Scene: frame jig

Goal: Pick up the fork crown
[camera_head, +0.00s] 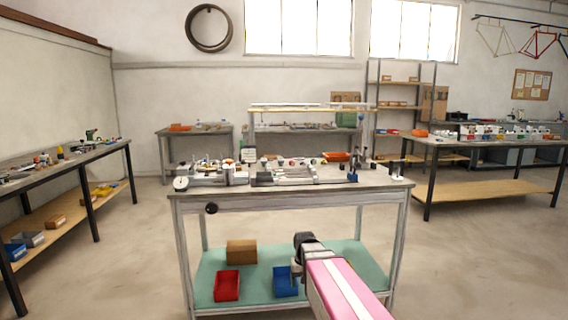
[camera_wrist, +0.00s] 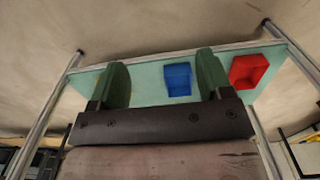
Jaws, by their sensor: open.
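I cannot make out the fork crown for certain; the small metal parts on the workbench (camera_head: 378,188) in the head view are too small to tell apart. Several of them stand with jig fixtures (camera_head: 284,174) along the bench top. My gripper (camera_wrist: 161,58) is open, with two green fingers wide apart and nothing between them. In the wrist view it faces the bench's lower shelf, with a blue bin seen between and beyond the fingers. In the head view my arm's end is low in front of the bench, below its top.
The green lower shelf (camera_head: 259,262) holds a red bin (camera_head: 227,286), a blue bin (camera_head: 286,282) and a cardboard box (camera_head: 242,252). A black round knob (camera_head: 211,208) is at the bench's front left. Other benches stand left (camera_head: 78,158) and right (camera_head: 470,147). Floor between them is clear.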

